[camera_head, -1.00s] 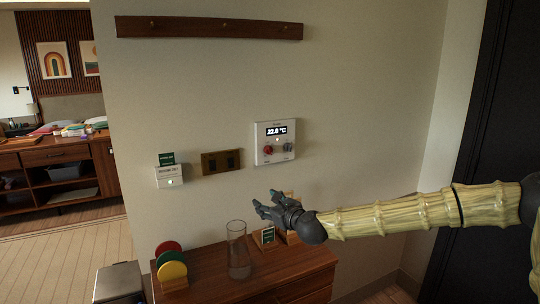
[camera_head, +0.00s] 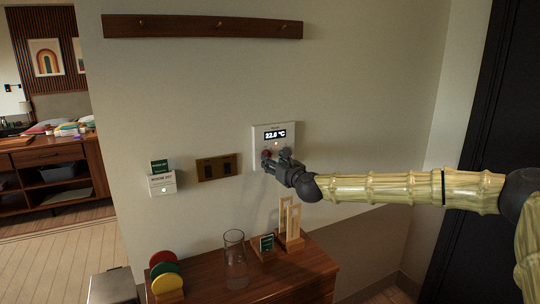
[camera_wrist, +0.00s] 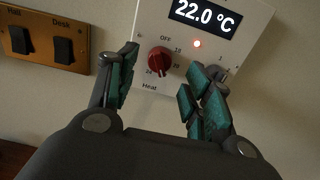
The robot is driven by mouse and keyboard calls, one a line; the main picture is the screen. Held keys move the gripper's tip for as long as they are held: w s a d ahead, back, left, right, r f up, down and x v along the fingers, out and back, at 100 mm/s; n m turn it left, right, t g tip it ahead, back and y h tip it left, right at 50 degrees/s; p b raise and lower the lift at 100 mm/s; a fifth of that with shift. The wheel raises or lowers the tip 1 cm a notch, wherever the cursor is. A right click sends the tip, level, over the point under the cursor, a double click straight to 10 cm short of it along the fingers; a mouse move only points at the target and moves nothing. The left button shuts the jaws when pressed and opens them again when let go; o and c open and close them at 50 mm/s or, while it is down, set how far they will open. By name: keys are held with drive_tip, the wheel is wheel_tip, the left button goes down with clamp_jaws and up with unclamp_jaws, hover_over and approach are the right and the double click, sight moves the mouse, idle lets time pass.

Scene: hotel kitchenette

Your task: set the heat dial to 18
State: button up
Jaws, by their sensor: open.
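The white thermostat panel (camera_head: 288,131) is on the wall, its display reading 22.0 °C. Its red heat dial (camera_wrist: 159,61) shows in the wrist view, with OFF, 18, 20 and 24 marked around it. A pale mark on the dial is toward its lower edge, away from 18. My gripper (camera_head: 276,159) is open just in front of the panel's lower part. In the wrist view its fingers are on either side of the red dial, with gaps, not closed on it. The right finger hides most of the panel's second knob.
A brown two-switch plate (camera_wrist: 43,40) is left of the panel. Below stands a wooden cabinet (camera_head: 205,287) with a glass vase (camera_head: 235,262), coloured discs (camera_head: 165,268) and a wooden stand (camera_head: 290,228). A peg rail (camera_head: 200,27) is above.

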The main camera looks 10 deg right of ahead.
drive_tip(key=shift+p+x, duration=0.45)
drive_tip(key=shift+x, duration=1.4)
drive_tip(key=c, duration=1)
drive_tip(key=shift+a, duration=0.1)
drive_tip(key=shift+f+b, duration=0.1)
drive_tip(key=shift+b, duration=0.25)
drive_tip(key=n+b, duration=1.5)
drive_tip(key=n, duration=0.4)
drive_tip(key=shift+n, duration=0.4)
